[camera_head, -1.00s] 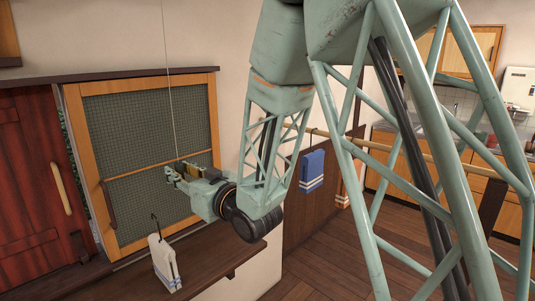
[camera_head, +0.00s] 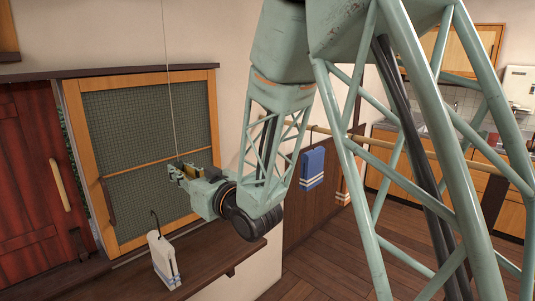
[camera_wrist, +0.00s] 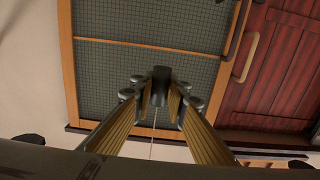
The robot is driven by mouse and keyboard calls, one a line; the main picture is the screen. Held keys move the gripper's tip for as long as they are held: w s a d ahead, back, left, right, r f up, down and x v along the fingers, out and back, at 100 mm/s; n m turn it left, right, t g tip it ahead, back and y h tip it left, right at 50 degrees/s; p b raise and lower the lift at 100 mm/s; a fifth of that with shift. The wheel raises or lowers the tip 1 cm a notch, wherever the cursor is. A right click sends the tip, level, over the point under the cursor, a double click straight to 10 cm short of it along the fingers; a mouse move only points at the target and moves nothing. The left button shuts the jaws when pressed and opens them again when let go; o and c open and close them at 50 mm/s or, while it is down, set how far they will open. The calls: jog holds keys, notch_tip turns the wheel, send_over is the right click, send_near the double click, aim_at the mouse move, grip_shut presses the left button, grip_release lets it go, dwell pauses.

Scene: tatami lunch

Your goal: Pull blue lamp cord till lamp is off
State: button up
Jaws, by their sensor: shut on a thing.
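The lamp cord (camera_head: 171,95) is a thin pale line hanging from above the picture down to my gripper (camera_head: 176,173) in front of the window; no blue shows on it. In the wrist view my gripper (camera_wrist: 160,98) is shut around a dark, upright piece (camera_wrist: 160,78), seemingly the cord's pull. The thin cord (camera_wrist: 153,146) also shows between the fingers there. The lamp is in neither view, so whether it is lit cannot be seen.
An orange-framed mesh window (camera_head: 140,115) is behind my gripper, with a red wooden door (camera_head: 25,180) at left. A white striped carton-like object (camera_head: 163,260) with a dark hook stands on the shelf (camera_head: 215,255) below. A blue cloth (camera_head: 313,168) hangs at right.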

jog(key=shift+f+b, duration=0.7)
jog(key=shift+b, duration=0.1)
jog(key=shift+r, duration=1.15)
jog(key=o, duration=0.9)
jog(key=shift+s+d, duration=0.1)
jog(key=shift+v, duration=5.85)
